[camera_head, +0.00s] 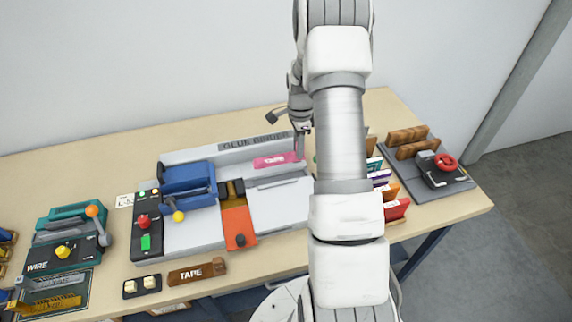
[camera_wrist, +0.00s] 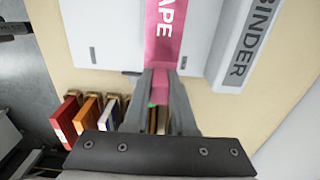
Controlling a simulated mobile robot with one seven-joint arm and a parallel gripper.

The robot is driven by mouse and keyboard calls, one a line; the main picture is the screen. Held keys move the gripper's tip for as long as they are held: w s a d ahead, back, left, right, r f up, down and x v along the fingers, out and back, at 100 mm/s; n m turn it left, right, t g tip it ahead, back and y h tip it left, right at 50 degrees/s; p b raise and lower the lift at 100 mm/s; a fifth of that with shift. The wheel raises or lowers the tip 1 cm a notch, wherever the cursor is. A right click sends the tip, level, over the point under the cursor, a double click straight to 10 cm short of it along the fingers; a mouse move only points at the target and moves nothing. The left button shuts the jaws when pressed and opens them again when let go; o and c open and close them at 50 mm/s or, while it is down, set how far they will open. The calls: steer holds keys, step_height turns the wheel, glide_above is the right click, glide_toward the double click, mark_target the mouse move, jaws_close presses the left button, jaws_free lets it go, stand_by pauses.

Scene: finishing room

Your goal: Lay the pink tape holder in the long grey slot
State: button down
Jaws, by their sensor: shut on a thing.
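The pink tape holder (camera_head: 275,161), a long flat bar with white lettering, is at the right part of the glue binder (camera_head: 285,205). My gripper (camera_head: 301,152) is shut on its right end. In the wrist view the gripper fingers (camera_wrist: 165,88) pinch the end of the pink tape holder (camera_wrist: 163,38), and the letters "APE" show. The bar extends away from the fingers over the binder's pale grey top. A narrow grey groove shows just in front of the bar in the head view. I cannot tell whether the bar touches the binder or hangs just above it.
A blue clamp (camera_head: 188,184) and an orange plate (camera_head: 238,226) sit on the binder's left part. A brown block marked TAPE (camera_head: 197,271) lies at the front edge. Coloured books (camera_head: 396,209) and a dark press (camera_head: 440,171) stand right of my arm, which hides part of the table.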

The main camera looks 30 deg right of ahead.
steer(key=shift+f+b, duration=2.6)
steer(key=shift+f, duration=0.95)
steer(key=shift+f+b, duration=0.6)
steer(key=shift+b, duration=0.15)
steer(key=c, duration=1)
jaws_free()
steer(key=shift+r+p, duration=3.25)
steer(key=shift+r, duration=2.3)
